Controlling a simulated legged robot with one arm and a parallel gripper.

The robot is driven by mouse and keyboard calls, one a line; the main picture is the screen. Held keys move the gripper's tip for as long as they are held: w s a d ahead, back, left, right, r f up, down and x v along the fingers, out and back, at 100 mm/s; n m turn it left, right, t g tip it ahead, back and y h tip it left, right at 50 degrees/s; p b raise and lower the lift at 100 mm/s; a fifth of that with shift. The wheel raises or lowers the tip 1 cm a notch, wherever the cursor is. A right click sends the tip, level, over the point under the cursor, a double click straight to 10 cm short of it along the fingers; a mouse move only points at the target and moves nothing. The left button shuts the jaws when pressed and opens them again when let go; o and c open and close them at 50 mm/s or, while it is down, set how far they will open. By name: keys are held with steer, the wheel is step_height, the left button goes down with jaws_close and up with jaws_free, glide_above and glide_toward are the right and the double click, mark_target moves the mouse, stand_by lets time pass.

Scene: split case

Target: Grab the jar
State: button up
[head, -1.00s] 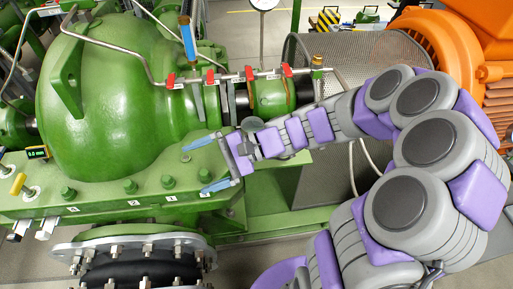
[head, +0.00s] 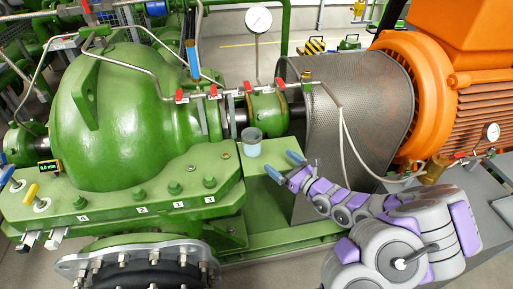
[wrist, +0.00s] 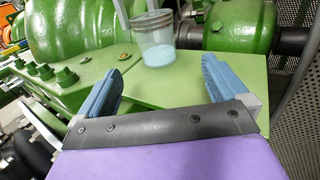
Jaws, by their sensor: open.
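The jar (head: 251,144) is a small clear container with light blue contents. My gripper (head: 284,166) is in front and to the right of the jar in the head view. Its two blue fingers are spread apart with nothing between them, and it does not touch the jar. It also shows in the wrist view (wrist: 165,82).
The green pump casing (head: 125,115) rises to the left of the jar, with bolts on its flange. A thin pipe with red valve handles (head: 213,91) runs above the jar. A perforated guard (head: 345,110) and the orange motor (head: 440,90) stand to the right.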

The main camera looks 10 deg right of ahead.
mark_target(258, 147)
steer(key=w+a+b, duration=0.1)
steer(key=w+a, duration=0.3)
steer(key=a, duration=0.1)
steer(key=shift+w, duration=0.2)
steer(key=w, duration=0.1)
steer(key=w+a, duration=0.1)
steer(key=w, duration=0.1)
steer(key=shift+w+b, duration=0.15)
steer(key=shift+b, duration=0.25)
steer(key=shift+w, duration=0.65)
steer(key=shift+w+a+r, duration=0.1)
steer(key=shift+w+a, duration=0.25)
steer(key=shift+a, duration=0.05)
steer(key=b+x, duration=0.1)
steer(key=x, duration=0.4)
steer(key=shift+s+r+b, duration=0.1)
steer(key=shift+r+b, duration=0.15)
steer(key=shift+b, duration=0.15)
steer(key=shift+d+r, duration=0.1)
steer(key=shift+d, duration=0.05)
steer(key=shift+d, duration=0.1)
steer(key=shift+c, duration=0.3)
steer(key=shift+a, duration=0.2)
steer(key=c, duration=0.9)
steer(key=shift+c, duration=0.7)
